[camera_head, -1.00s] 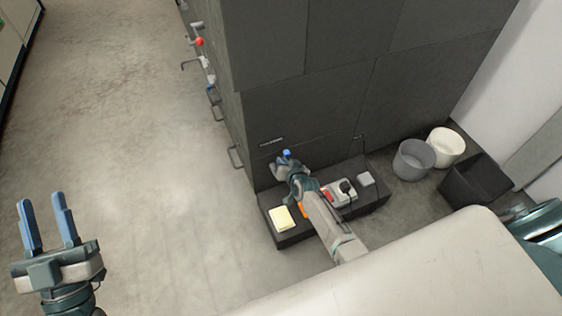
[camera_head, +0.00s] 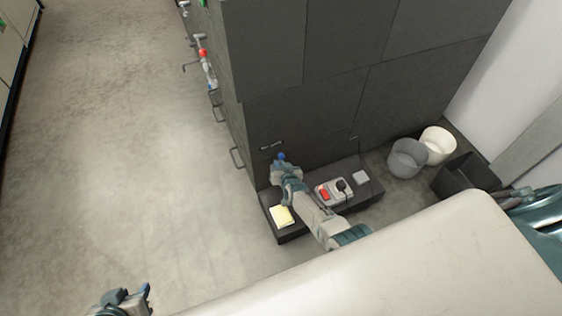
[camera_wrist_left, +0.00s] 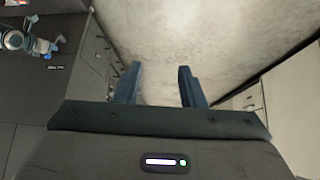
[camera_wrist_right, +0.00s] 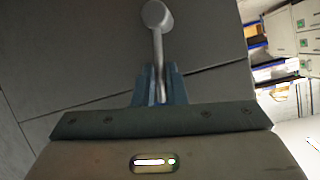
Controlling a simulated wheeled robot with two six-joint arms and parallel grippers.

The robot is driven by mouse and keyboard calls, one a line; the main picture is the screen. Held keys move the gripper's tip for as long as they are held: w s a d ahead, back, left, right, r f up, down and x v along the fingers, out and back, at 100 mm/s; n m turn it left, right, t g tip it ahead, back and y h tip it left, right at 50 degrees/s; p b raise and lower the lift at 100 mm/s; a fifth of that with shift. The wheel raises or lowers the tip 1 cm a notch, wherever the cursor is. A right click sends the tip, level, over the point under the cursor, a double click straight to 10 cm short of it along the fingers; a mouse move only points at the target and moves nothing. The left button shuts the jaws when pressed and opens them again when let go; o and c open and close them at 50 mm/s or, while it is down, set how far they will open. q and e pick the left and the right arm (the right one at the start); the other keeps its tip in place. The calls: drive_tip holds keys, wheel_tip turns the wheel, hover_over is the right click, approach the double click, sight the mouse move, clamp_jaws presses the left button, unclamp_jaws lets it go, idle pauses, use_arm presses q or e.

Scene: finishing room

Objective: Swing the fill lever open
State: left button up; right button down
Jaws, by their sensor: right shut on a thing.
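In the right wrist view a grey lever with a round hub (camera_wrist_right: 156,15) and a thin straight arm runs down between my right fingertips (camera_wrist_right: 160,88). My right gripper is shut on the arm of this lever. In the head view my right gripper (camera_head: 282,160) is at the dark panelled block's face, above a low ledge, and hides the lever there. My left gripper (camera_head: 128,300) is low at the left, partly cut off by the frame. In the left wrist view its two blue fingers (camera_wrist_left: 158,85) are apart with nothing between them.
Grey (camera_head: 407,158) and white (camera_head: 437,145) buckets and a black bin (camera_head: 455,178) stand right. The floor at left is clear.

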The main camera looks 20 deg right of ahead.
drive_tip(key=shift+w+a+r+n+h+p, duration=0.1)
drive_tip(key=shift+a+r+n+h+p, duration=0.15)
drive_tip(key=shift+a+n+p, duration=0.4)
use_arm(q)
drive_tip(key=shift+s+a+r+g+y, duration=0.15)
drive_tip(key=shift+s+a+r+g, duration=0.15)
drive_tip(key=shift+s+g, duration=0.25)
drive_tip(key=shift+s+a+r+g+y, duration=0.15)
drive_tip(key=shift+s+a+g, duration=0.2)
drive_tip(key=shift+s+g, duration=0.2)
drive_tip(key=shift+s, duration=0.1)
use_arm(e)
drive_tip(key=shift+a+f+n+h, duration=0.1)
drive_tip(key=shift+a+n+h, duration=0.15)
drive_tip(key=shift+h, duration=0.2)
drive_tip(key=c, duration=1.5)
unclamp_jaws()
use_arm(q)
drive_tip(key=shift+a+r, duration=0.1)
